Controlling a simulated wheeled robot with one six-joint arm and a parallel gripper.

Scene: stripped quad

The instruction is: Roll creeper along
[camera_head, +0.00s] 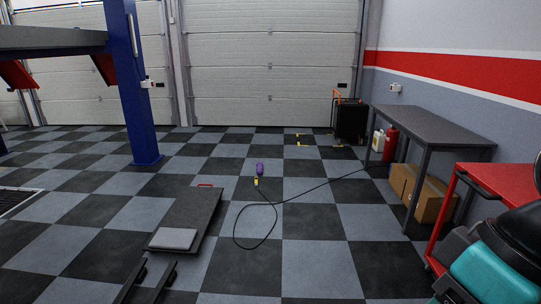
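The creeper (192,210) lies flat on the checkered floor left of centre, a long dark board set slightly aslant. A light grey headrest pad (172,239) is at its near end, and a red handle (205,185) shows at its far end. Its wheels are hidden. My gripper (154,267) shows at the bottom edge as two dark fingers, apart and with nothing between them. In the picture the fingertips are just below the headrest end; I cannot tell whether they touch it.
A black cable (257,240) loops right of the creeper, near a purple item (260,168). A blue post (140,120) stands at left. A workbench (430,125), cardboard boxes (432,195), a red cart (500,178) and a teal-and-black machine (500,268) line the right. Floor left of the creeper is clear.

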